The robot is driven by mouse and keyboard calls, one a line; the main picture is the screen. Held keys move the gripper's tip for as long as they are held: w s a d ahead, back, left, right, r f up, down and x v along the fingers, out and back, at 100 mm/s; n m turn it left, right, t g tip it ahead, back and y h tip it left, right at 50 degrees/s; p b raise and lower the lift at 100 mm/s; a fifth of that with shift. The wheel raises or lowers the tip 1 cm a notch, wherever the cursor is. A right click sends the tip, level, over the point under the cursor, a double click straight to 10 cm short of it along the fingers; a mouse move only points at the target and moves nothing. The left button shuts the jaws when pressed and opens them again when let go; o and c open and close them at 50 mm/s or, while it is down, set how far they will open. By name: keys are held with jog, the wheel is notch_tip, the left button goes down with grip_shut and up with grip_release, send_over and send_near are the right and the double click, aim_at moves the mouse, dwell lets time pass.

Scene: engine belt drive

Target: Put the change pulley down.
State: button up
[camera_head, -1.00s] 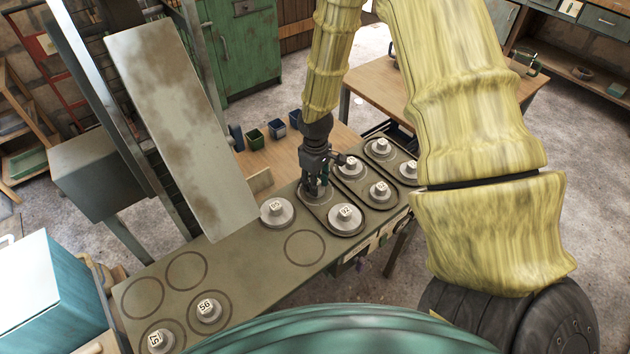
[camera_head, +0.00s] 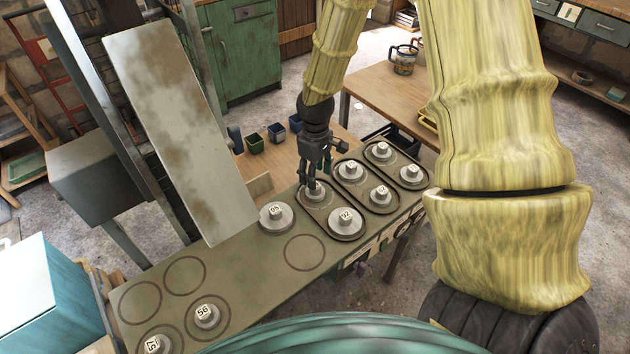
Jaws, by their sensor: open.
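A pale round pulley with a knob (camera_head: 313,195) lies flat in the front-left rimmed tray place of the grey bench; I take it to be the change pulley. My gripper (camera_head: 313,180) is open right above its knob and partly hides it. Whether a finger touches the knob, I cannot tell. The numbered pulley 92 (camera_head: 346,221) lies in the rimmed place to its right and nearer. The pulley 95 (camera_head: 276,215) lies on the bench to its left, outside the rims.
Several more knobbed pulleys, such as one in the far row (camera_head: 382,150), fill the neighbouring places. An empty ring mark (camera_head: 304,252) lies in front. The pulley 56 (camera_head: 206,315) is near left. A tall rusty plate (camera_head: 180,135) stands left of my gripper.

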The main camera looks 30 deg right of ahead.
notch_tip(320, 180, up, 7)
jog(key=b, duration=0.1)
jog(key=shift+f, duration=0.2)
jog(key=shift+r, duration=0.1)
dwell(0.4)
